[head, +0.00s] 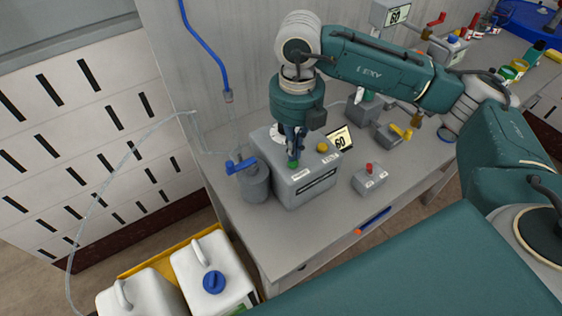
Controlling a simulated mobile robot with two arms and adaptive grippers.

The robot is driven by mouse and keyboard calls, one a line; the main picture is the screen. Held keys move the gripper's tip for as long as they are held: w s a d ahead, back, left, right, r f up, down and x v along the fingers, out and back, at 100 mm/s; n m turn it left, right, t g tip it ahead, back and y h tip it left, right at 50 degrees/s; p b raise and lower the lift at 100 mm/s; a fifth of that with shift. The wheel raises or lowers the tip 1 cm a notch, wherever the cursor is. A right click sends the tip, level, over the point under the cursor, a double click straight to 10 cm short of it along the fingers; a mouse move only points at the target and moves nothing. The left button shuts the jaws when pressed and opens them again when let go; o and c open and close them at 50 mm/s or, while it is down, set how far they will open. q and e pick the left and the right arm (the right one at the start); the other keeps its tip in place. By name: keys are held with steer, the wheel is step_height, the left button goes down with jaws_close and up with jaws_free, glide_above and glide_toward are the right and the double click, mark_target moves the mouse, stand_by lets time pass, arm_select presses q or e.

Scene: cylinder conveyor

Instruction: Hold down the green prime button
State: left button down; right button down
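The green prime button (294,164) is on the top of a grey box-shaped machine (312,188), near its front left edge. My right gripper (294,154) points straight down over the button, and its fingertips meet or nearly meet the button's top. The fingers look close together, with nothing visible between them. Whether the button is pressed in cannot be told. My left gripper is not in view.
A grey canister with a blue valve (254,182) stands left of the machine. A small box with a red button (369,178) is to the right. White jugs (210,272) stand below left. The bench front (280,232) is clear.

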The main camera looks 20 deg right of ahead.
steer(key=shift+f+b, duration=1)
steer(key=shift+f, duration=0.15)
stand_by(4.3)
steer(key=shift+r+p, duration=2.05)
steer(key=shift+r, duration=1.5)
steer(key=shift+f, duration=0.1)
